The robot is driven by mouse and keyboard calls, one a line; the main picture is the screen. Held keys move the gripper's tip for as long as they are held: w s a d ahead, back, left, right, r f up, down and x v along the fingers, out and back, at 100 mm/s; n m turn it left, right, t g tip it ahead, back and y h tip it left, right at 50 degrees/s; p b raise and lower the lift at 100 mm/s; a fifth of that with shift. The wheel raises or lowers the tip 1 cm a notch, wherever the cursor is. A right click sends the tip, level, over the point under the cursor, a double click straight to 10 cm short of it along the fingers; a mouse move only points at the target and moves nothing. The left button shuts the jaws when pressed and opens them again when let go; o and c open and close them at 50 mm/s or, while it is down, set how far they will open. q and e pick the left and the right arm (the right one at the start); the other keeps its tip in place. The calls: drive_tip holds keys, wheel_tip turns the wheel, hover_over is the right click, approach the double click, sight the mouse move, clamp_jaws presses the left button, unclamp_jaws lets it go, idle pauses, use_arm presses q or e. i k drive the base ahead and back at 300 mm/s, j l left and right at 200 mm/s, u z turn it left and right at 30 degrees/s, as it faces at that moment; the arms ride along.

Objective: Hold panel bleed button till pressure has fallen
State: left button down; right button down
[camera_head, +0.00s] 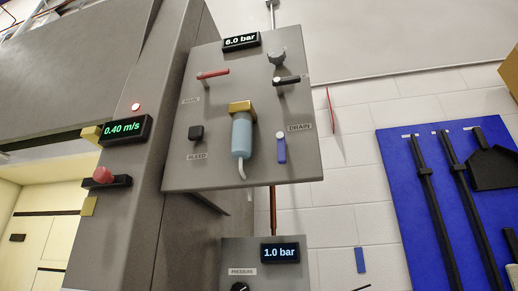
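The grey panel (178,171) is mounted upright on the side of a large grey cabinet. The bleed button (196,132) is a small black block on the panel's left, above a label reading BLEED (197,156). The panel's top display (241,41) reads 6.0 bar. Nothing is touching the button. Neither of my grippers can be made out in the head view.
The panel also carries a red lever (213,74), a blue filter bowl (241,137) and a blue drain lever (281,149). A lower box has a display (280,253) reading 1.0 bar. A red mushroom button (103,174) projects at left. A blue tool board (401,165) hangs right.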

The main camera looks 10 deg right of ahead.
sight(196, 133)
drive_tip(key=i+l, duration=0.1)
drive_tip(key=l, duration=0.3)
drive_tip(key=i+l, duration=0.1)
drive_tip(key=l, duration=0.7)
drive_tip(key=i, duration=0.05)
